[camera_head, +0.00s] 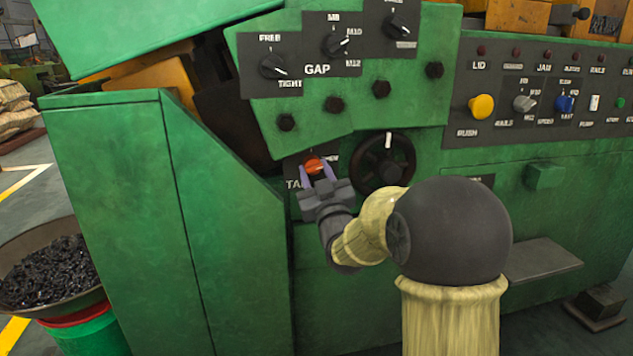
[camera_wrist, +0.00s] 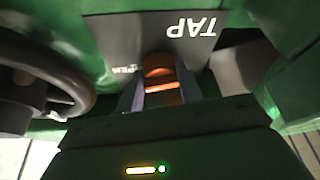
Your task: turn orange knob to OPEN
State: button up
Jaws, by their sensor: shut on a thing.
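The orange knob (camera_head: 314,166) sits on a small dark plate marked TAP, low on the green machine's front. My gripper (camera_head: 318,174) is at the knob, with one finger on each side, shut on it. In the wrist view the orange knob (camera_wrist: 160,80) shows between the two fingers of my gripper (camera_wrist: 160,95). The TAP plate (camera_wrist: 160,35) appears upside down there, with the end of the word OPEN beside the knob. The fingers and palm hide part of the knob and plate, so I cannot tell where its pointer stands.
A black handwheel (camera_head: 384,162) is close to the right of the knob; it also shows in the wrist view (camera_wrist: 75,85). Above is a GAP panel (camera_head: 270,66) with black knobs. A button panel (camera_head: 545,60) is at right. A bowl of dark scrap (camera_head: 90,300) stands at left.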

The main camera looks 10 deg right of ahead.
jog(key=shift+a+f+m+h+b, duration=0.15)
jog(key=shift+m+h+b, duration=0.5)
jog(key=shift+m, duration=0.95)
jog(key=o, duration=1)
jog(key=shift+a+b+v, duration=0.15)
jog(key=shift+b+v, duration=1.45)
jog(key=shift+v, duration=2.75)
jog(key=shift+a+b+v, duration=0.1)
jog(key=shift+b+v, duration=1.5)
jog(key=shift+v, duration=2.7)
